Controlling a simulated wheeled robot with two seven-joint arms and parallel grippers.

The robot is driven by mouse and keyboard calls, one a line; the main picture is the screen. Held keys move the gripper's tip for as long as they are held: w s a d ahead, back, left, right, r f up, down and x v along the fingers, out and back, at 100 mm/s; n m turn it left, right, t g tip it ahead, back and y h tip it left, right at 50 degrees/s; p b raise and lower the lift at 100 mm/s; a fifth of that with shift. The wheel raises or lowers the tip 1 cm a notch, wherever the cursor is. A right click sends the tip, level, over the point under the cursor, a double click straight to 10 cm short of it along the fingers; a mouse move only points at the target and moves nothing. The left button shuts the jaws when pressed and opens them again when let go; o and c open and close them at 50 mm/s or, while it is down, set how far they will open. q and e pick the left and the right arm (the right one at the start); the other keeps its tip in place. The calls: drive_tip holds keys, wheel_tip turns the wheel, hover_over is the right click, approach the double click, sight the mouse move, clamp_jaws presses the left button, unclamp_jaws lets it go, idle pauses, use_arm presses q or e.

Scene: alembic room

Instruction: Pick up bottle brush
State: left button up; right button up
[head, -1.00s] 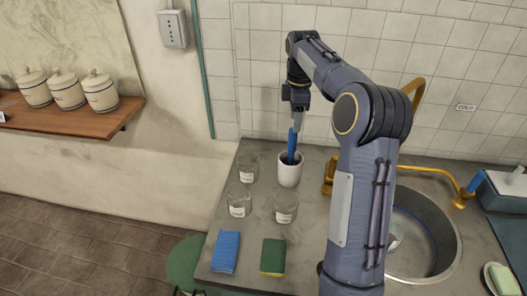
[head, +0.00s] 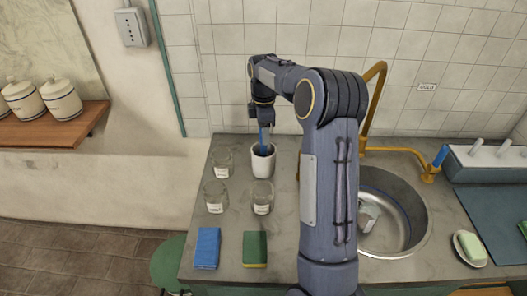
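The bottle brush (head: 264,141) stands in a white cup (head: 263,163) on the grey counter; its blue handle points up and its lower end is hidden inside the cup. My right gripper (head: 264,122) is above the cup, pointing down at the top of the blue handle. The fingers overlap the handle's top in the head view. They are small and dark here, so I cannot tell whether they are closed on it. My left gripper is not in view.
Several glass jars, one of them (head: 216,196), stand near the cup. A blue sponge (head: 207,248) and a green-yellow sponge (head: 255,248) lie in front. The sink (head: 395,215) and brass tap (head: 372,90) are to the right. The tiled wall (head: 300,30) is close behind.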

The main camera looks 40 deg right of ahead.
drive_tip(key=c, duration=1)
drive_tip(key=shift+o, duration=0.2)
